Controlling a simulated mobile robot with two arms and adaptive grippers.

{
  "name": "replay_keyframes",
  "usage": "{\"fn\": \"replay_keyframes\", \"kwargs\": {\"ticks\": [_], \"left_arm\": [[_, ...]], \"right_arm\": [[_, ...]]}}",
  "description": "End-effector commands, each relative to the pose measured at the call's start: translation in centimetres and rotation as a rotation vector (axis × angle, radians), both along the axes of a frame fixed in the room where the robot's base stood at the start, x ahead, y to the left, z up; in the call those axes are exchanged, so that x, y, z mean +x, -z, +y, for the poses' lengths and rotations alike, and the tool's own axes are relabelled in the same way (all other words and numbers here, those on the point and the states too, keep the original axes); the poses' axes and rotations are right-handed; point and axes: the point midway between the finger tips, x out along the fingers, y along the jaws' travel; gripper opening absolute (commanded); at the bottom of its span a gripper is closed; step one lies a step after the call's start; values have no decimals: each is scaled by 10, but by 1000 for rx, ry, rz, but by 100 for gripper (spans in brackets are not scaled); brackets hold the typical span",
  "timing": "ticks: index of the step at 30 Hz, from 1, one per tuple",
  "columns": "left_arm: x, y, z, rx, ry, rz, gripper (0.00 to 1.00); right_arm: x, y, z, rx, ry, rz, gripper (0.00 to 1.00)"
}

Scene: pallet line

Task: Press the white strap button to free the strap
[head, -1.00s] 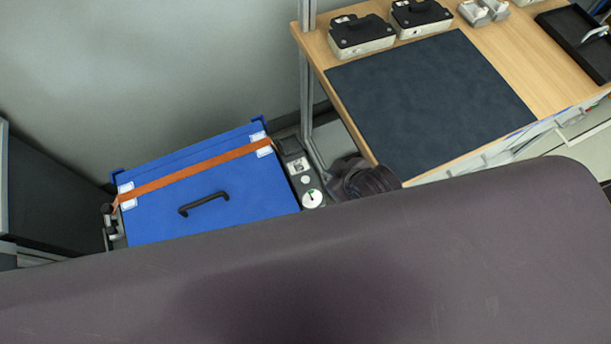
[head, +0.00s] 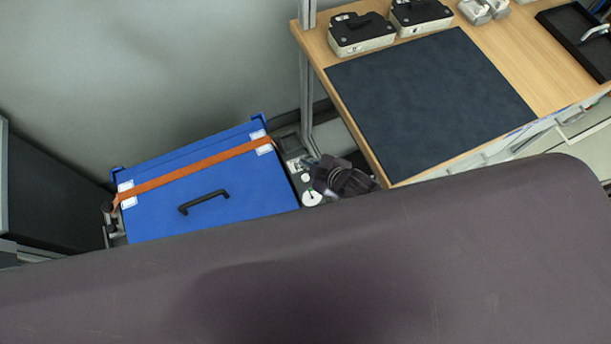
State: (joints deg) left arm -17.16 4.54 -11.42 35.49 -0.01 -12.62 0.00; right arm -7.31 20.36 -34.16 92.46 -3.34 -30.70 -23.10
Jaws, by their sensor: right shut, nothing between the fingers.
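The orange strap (head: 190,175) lies across the lid of a blue crate (head: 240,193) and looks taut, with white plates at both edges of the lid. On the dark panel at the crate's right side is a small round white button (head: 305,178). A larger white dial (head: 312,198) sits just below it. My right gripper (head: 316,170) is shut and empty, its tips close to the right of the button; I cannot tell whether they touch the panel. My left gripper is not in view.
A wooden bench with a dark mat (head: 430,100) stands to the right, its edge and a metal post (head: 306,90) close to my right gripper. Black-and-white cases (head: 361,34) stand on the bench. A dark cabinet (head: 45,190) is at left.

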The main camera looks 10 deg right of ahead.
Motion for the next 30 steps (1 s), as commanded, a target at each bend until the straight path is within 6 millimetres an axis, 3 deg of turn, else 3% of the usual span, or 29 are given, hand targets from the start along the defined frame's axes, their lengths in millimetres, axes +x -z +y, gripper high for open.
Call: {"fn": "replay_keyframes", "kwargs": {"ticks": [8, 18, 24, 30], "left_arm": [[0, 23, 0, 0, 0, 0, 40], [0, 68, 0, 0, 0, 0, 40], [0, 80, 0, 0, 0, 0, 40], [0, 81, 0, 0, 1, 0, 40]], "right_arm": [[0, 22, 0, 1, 0, 1, 0], [-1, 67, 0, 1, 0, 1, 0], [0, 84, 0, 1, 1, 0, 0], [0, 87, 0, 1, 1, 0, 0]]}}
